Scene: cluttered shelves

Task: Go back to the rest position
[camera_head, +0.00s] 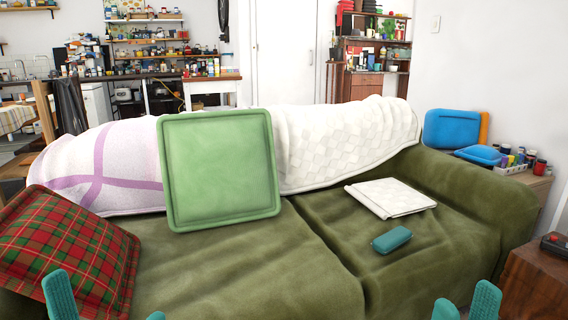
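My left gripper (108,302) shows at the bottom left edge as two teal fingertips set wide apart, with nothing seen between them. It is in front of the red plaid pillow (68,250). My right gripper (466,303) shows at the bottom right edge as two teal fingertips with a narrow gap and nothing seen between them. It is in front of the green sofa (290,265), apart from the things on the seat. Only the finger ends of both grippers show; the rest is below the picture.
A green cushion (220,170) leans on the sofa back. A folded white cloth (391,197) and a small teal case (391,240) lie on the seat. A wooden side table (538,285) stands at the lower right. The seat's middle is clear.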

